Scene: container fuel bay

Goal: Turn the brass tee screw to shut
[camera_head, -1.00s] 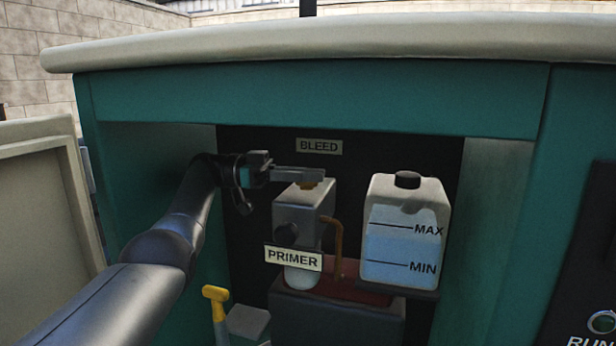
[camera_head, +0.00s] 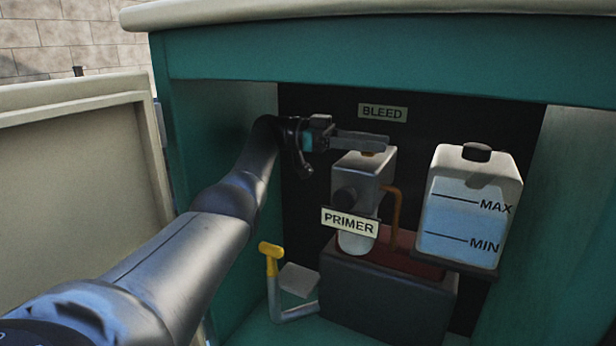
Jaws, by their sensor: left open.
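The brass tee screw (camera_head: 373,154) shows only as a small brass patch on top of the grey filter block (camera_head: 368,173), under the BLEED label (camera_head: 382,112). The rest of it is hidden behind my fingers. My left gripper (camera_head: 382,144) reaches in from the left, with its fingers level and pointing right at the screw. Its jaws are open. The fingers overlap the screw in the picture, and I cannot tell whether they touch it. My right gripper is not in view.
The PRIMER label (camera_head: 350,222) and a dark knob (camera_head: 344,200) sit on the block's front. A copper pipe (camera_head: 396,212) and a white tank (camera_head: 465,215) stand to the right. A yellow-handled lever (camera_head: 271,250) stands low left. The cabinet's teal top edge (camera_head: 400,65) runs above; an open door (camera_head: 80,190) is left.

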